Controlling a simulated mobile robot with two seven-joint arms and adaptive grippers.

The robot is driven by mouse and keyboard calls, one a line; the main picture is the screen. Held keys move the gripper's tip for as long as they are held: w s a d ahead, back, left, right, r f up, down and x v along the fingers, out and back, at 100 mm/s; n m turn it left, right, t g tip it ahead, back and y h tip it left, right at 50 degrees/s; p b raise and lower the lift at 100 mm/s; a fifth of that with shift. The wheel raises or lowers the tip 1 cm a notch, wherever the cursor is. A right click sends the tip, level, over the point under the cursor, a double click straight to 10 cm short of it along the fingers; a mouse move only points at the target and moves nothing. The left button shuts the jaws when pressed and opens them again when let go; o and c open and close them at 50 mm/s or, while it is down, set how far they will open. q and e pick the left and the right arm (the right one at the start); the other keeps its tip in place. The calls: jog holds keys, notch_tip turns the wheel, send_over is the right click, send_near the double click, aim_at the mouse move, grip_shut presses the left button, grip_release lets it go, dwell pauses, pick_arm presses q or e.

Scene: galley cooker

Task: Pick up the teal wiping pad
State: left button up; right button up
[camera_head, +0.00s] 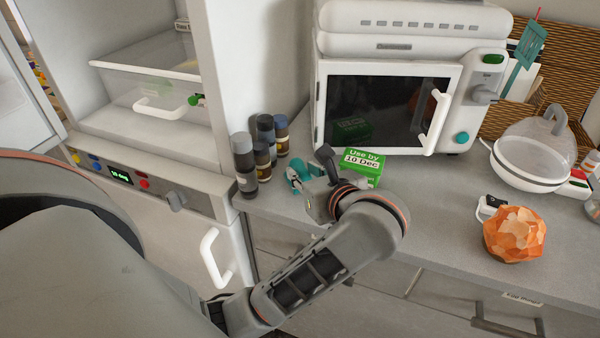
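A small teal item (293,179), which looks like the wiping pad, is on the grey counter near its front left edge, beside the dark bottles. Part of it is hidden behind my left gripper (312,192). My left arm comes in from the lower left, and its wrist bends back over the counter edge. The gripper is right at the teal item, but I cannot tell whether the fingers touch it or are closed on it. My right gripper is not in view.
A green "Use by 10 Dec" box (362,167) stands close behind my wrist. Several bottles (245,165) stand left of the gripper. A white microwave (385,110) is behind. An orange faceted object (514,235) and a clear-domed pot (530,160) are on the right.

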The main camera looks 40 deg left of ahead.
aim_at(305, 171)
pick_arm(q)
grip_shut()
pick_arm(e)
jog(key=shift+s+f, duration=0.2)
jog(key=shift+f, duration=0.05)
pick_arm(q)
jog(key=shift+r, duration=0.1)
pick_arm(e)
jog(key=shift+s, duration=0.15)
pick_arm(q)
notch_tip(305, 171, up, 9)
jog(key=p, duration=0.5)
jog(key=shift+p, duration=0.35)
jog(key=shift+r, duration=0.4)
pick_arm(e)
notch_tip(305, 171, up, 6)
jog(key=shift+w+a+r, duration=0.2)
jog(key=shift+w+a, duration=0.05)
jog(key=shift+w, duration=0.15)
